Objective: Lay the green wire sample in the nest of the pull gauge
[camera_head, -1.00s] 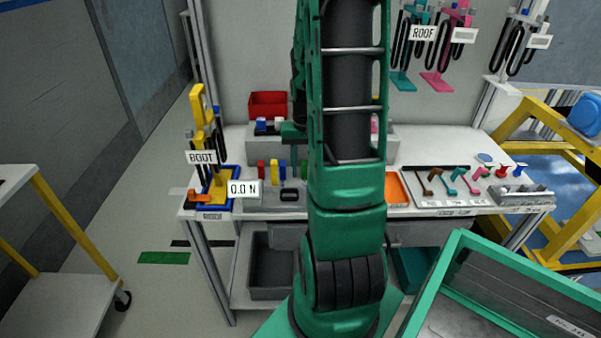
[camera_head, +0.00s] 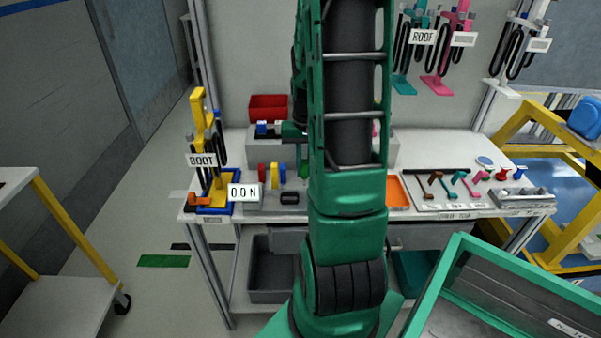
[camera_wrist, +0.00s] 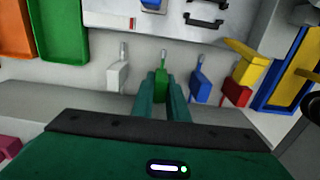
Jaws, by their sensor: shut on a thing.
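In the wrist view, my gripper (camera_wrist: 162,84) has its two teal fingers closed on the green wire sample (camera_wrist: 161,97), which has a thin grey tip. The sample is in line with white, blue and red samples; I cannot tell if it is raised. A pale panel with black handles (camera_wrist: 130,18), probably the gauge, lies ahead of the fingers in the wrist view. I cannot make out the nest clearly.
A white sample (camera_wrist: 117,76) and a blue sample (camera_wrist: 200,82) stand on either side of the fingers, with a red one (camera_wrist: 236,93) further right. A blue-rimmed tray with a yellow stand (camera_head: 214,190) is left of the gauge. An orange tray (camera_head: 397,191) lies right.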

